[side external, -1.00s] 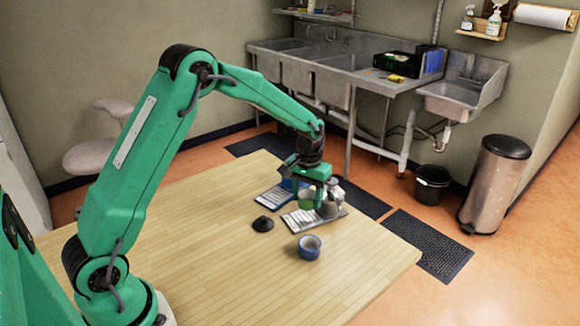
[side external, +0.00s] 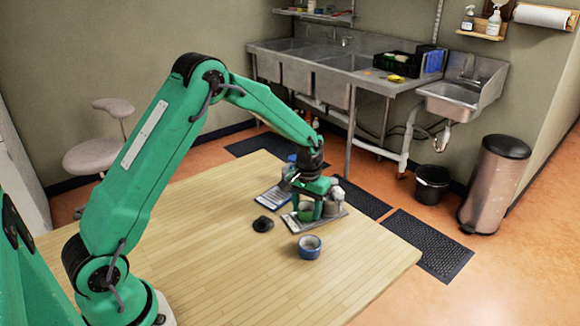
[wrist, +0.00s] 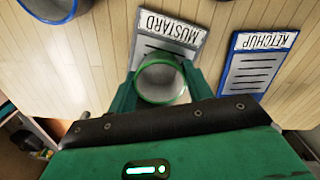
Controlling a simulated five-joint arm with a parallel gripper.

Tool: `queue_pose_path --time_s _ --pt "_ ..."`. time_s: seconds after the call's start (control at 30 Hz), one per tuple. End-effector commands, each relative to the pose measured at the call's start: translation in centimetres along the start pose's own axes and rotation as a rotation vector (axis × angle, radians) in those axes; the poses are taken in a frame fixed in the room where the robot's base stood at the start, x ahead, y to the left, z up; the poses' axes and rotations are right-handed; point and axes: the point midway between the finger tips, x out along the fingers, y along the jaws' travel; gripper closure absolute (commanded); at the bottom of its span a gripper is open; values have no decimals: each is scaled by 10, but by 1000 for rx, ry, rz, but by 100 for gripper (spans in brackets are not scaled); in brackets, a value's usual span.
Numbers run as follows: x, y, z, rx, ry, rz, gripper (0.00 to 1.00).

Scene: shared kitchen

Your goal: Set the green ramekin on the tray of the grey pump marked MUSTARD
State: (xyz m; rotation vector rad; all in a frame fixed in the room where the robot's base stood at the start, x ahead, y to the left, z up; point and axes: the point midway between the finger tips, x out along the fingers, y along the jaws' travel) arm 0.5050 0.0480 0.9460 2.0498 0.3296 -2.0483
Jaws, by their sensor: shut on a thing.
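The green ramekin (side external: 306,211) is between the fingers of my gripper (side external: 312,208), which is shut on it. In the wrist view the ramekin (wrist: 160,82) looks upright and empty, in front of the MUSTARD label. The grey MUSTARD tray (side external: 297,226) lies under it; it also shows in the wrist view (wrist: 168,46). The ramekin is over the tray or on it; I cannot tell whether it touches. The grey pump (side external: 333,199) is partly hidden behind my gripper.
A blue-edged KETCHUP tray (wrist: 256,64) lies beside the MUSTARD tray; it shows in the side view (side external: 270,197). A blue ramekin (side external: 310,247) stands near the front. A black object (side external: 263,224) sits left of the trays. The table's left part is clear.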

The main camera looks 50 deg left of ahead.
Motion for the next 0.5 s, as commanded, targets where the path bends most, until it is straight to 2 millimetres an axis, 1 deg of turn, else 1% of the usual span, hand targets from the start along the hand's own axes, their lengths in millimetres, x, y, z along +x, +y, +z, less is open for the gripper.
queue_pose_path --time_s 0.07,0.1,0.17,0.2,0.5 --pt "2 0 0 0 -1 0 73" --pt "2 0 0 0 -1 0 48" --pt "2 0 0 0 -1 0 36" --pt "2 0 0 0 -1 0 28" --pt "2 0 0 0 -1 0 28"
